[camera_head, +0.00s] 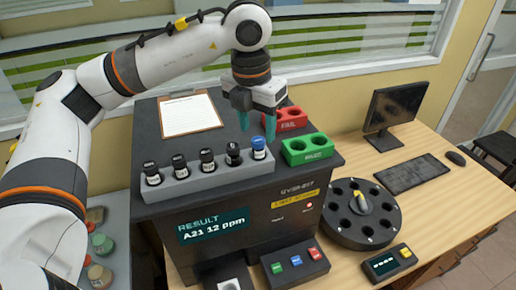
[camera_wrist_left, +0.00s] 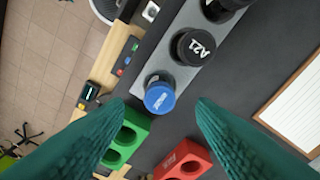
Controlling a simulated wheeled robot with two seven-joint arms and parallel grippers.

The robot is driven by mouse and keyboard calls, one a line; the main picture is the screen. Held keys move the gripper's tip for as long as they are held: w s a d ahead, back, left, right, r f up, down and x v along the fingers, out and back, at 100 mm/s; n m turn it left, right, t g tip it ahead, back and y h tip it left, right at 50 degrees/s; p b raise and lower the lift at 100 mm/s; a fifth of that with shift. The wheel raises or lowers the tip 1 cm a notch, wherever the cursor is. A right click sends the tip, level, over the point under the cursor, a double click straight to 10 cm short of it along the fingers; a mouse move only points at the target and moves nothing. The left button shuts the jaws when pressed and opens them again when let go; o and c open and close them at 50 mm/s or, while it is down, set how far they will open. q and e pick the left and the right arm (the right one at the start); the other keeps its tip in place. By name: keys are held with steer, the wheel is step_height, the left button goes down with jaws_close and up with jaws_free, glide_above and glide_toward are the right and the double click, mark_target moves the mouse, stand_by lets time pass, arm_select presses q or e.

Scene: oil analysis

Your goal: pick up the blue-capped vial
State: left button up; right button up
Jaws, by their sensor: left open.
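The blue-capped vial (camera_head: 258,147) stands upright at the right end of a grey rack on top of the dark analyser. In the left wrist view its blue cap (camera_wrist_left: 159,98) shows from above, beside a black-capped vial marked A21 (camera_wrist_left: 193,46). My left gripper (camera_head: 257,122) is open and empty, with teal fingers pointing down above the analyser top, slightly behind and above the blue-capped vial. In the left wrist view the fingers (camera_wrist_left: 170,130) are spread wide, and the blue cap appears beyond them, between their tips. My right gripper is not in view.
The grey rack (camera_head: 205,181) holds several black-capped vials left of the blue one. A green block (camera_head: 306,149) and a red block (camera_head: 291,119) with holes stand close on the right. A clipboard (camera_head: 190,114) lies behind. A round carousel (camera_head: 340,222) sits on the desk.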

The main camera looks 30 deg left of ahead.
mark_target(258, 140)
arm_select(q)
step_height(258, 140, down, 4)
steer(key=shift+w+r+p, duration=0.1)
steer(key=shift+r+p, duration=0.1)
steer(key=shift+p, duration=0.65)
steer(key=shift+f, duration=0.5)
steer(key=shift+w, duration=0.1)
steer(key=shift+c, duration=0.2)
steer(key=c, duration=1)
